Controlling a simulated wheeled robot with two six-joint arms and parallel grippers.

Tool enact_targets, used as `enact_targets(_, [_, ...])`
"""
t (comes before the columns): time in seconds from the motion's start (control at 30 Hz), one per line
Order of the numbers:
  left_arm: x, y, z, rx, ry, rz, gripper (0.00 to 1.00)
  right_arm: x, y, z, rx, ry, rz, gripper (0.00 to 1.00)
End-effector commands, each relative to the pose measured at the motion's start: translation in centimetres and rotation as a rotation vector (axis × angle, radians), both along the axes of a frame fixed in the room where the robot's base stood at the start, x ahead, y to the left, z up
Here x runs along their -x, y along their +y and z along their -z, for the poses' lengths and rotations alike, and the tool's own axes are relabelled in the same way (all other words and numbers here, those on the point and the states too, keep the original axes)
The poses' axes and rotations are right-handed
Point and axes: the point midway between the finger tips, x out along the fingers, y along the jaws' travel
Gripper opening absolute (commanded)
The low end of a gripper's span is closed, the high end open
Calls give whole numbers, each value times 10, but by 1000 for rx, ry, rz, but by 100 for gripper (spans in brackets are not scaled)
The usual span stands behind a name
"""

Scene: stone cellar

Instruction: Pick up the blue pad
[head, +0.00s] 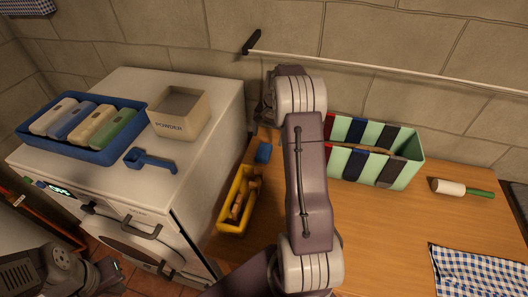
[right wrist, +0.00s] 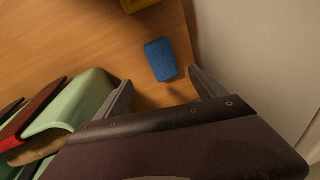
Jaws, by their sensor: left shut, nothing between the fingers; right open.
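The blue pad (head: 263,153) lies on the wooden table near its left edge, beside the white machine. In the right wrist view the pad (right wrist: 160,60) lies just beyond the gap between the open fingers. My right gripper (right wrist: 160,77) is open and empty, pointing down over the table close to the pad. In the head view its fingers are mostly hidden behind my arm. My left gripper (head: 112,277) is shut and empty at the lower left, low in front of the white machine.
A yellow bin (head: 223,222) with brown items stands in front of the pad. A striped box (head: 408,176) stands right of my arm. The white machine (head: 222,112) bears a blue tray (head: 92,155), a powder box (head: 181,127) and a blue scoop (head: 137,157). A roller (head: 448,187) and checked cloth lie right.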

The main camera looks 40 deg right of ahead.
Motion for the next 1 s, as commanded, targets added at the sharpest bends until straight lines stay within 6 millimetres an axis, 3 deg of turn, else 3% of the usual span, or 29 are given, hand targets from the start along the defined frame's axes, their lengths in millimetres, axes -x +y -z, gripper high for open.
enact_targets(0.2, [0,0,-4,0,0,0,0,-5,2,30,-3,4,-3,80])
enact_targets(0.37, [0,0,-6,0,0,0,0,-7,1,40,-1,1,-2,80])
enact_targets(0.63, [0,0,-15,0,0,0,0,-11,-1,83,-1,2,-3,80])
enact_targets(0.9, [0,0,-14,0,0,0,0,-13,-1,89,0,1,-3,80])
enact_targets(1.0, [0,0,-14,0,0,0,0,-13,-1,89,0,1,-3,52])
